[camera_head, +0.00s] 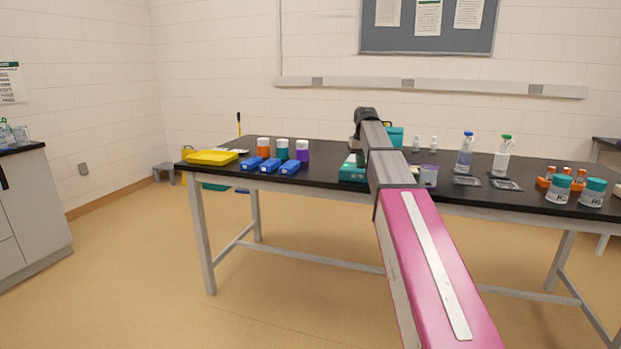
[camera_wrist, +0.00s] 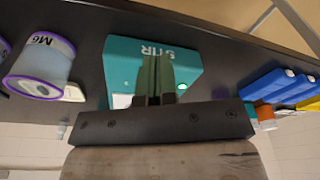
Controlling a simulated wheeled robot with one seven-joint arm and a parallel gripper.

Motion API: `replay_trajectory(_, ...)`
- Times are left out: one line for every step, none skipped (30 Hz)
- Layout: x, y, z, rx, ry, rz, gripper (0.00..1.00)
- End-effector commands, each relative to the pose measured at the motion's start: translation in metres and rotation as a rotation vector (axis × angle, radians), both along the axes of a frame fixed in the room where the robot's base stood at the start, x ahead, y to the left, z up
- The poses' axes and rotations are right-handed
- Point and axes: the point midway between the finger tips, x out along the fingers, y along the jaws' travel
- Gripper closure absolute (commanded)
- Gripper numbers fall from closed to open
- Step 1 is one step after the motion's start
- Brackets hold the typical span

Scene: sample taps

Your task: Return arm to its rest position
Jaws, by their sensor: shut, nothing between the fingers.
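My arm (camera_head: 432,265) reaches out from the lower right of the head view over the black table, with a pink link nearest and a dark wrist (camera_head: 366,114) at its far end. The fingers are hidden there. In the wrist view, which is upside down, my gripper (camera_wrist: 157,62) is shut and empty, its two fingers side by side. They point at a teal box marked STIR (camera_wrist: 122,62), overlapping it in the picture. I cannot tell whether they touch it. The teal box also shows partly behind my arm in the head view (camera_head: 352,172).
A jar marked M6 (camera_wrist: 41,68) stands beside the teal box. Blue boxes (camera_head: 270,165), lidded jars (camera_head: 282,149) and a yellow tray (camera_head: 212,157) are at left.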

Motion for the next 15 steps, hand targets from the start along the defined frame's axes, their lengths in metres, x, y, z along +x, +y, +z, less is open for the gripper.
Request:
replay_trajectory(-0.016, 0.0, -0.028, -0.001, 0.011, -0.006, 1.0)
replay_trajectory(-0.022, 0.0, -0.042, -0.001, 0.014, -0.01, 1.0)
replay_trajectory(-0.029, 0.0, -0.06, -0.001, 0.019, -0.015, 1.0)
replay_trajectory(-0.035, 0.0, -0.073, -0.001, 0.022, -0.019, 1.0)
replay_trajectory(-0.041, 0.0, -0.086, -0.001, 0.025, -0.024, 1.0)
replay_trajectory(-0.05, 0.0, -0.103, -0.001, 0.03, -0.029, 1.0)
replay_trajectory(-0.056, 0.0, -0.115, -0.002, 0.034, -0.033, 1.0)
replay_trajectory(-0.063, 0.0, -0.128, -0.002, 0.037, -0.037, 1.0)
replay_trajectory(-0.072, 0.0, -0.144, -0.002, 0.044, -0.041, 1.0)
replay_trajectory(-0.079, 0.001, -0.155, -0.003, 0.045, -0.045, 1.0)
replay_trajectory(-0.087, 0.001, -0.167, -0.003, 0.05, -0.048, 1.0)
replay_trajectory(-0.097, 0.0, -0.182, -0.004, 0.055, -0.054, 1.0)
replay_trajectory(-0.105, 0.001, -0.194, -0.004, 0.058, -0.058, 1.0)
replay_trajectory(-0.113, 0.001, -0.205, -0.005, 0.062, -0.062, 1.0)
replay_trajectory(-0.123, 0.001, -0.219, -0.006, 0.067, -0.067, 1.0)
